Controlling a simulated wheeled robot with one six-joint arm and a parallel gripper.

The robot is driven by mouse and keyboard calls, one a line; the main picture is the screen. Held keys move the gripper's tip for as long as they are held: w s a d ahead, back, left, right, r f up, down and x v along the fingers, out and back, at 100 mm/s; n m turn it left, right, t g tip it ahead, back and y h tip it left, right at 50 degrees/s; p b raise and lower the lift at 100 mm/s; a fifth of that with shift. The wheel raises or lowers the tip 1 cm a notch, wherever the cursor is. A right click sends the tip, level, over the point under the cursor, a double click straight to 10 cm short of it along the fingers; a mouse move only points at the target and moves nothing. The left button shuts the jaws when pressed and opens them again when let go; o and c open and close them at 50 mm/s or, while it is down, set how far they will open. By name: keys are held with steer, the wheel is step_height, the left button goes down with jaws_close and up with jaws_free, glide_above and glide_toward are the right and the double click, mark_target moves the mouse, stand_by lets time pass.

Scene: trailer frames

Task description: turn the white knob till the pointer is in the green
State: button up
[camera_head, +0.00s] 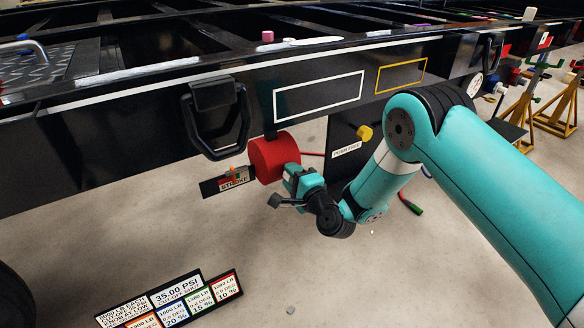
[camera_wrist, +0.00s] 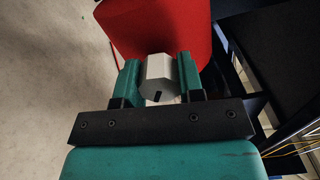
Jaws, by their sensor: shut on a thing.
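A pale grey-white, many-sided knob (camera_wrist: 160,70) with a dark slot in its near face sits between the two teal fingers of my gripper (camera_wrist: 158,80) in the wrist view. The fingers are shut on its left and right sides. Just beyond the knob is a red cylinder (camera_wrist: 165,25). In the head view the red cylinder (camera_head: 270,158) hangs under the black trailer frame, and my gripper (camera_head: 293,176) is at its right end, hiding the knob. A round pale dial (camera_head: 474,85) shows at the right beside my arm. Its pointer and any green band are too small to read.
A "STROKE" plate (camera_head: 228,183) is left of the cylinder. A yellow knob (camera_head: 364,132) with a "PUSH FREE" label is to its right. A black handle (camera_head: 215,120) hangs from the frame (camera_head: 100,120).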

steer(key=m+p, duration=0.3)
steer(key=m, duration=0.1)
steer(key=shift+m, duration=0.3)
steer(key=m+p, duration=0.1)
steer(key=m, duration=0.2)
steer(key=shift+s+m+p, duration=0.1)
steer(key=shift+m+p, duration=0.25)
steer(key=shift+m, duration=0.05)
steer(key=m, duration=0.4)
steer(key=shift+f+p, duration=0.15)
steer(key=shift+p, duration=0.2)
steer(key=m, duration=0.4)
steer(key=shift+a, duration=0.1)
steer(key=shift+m, duration=0.4)
steer(key=o, duration=0.9)
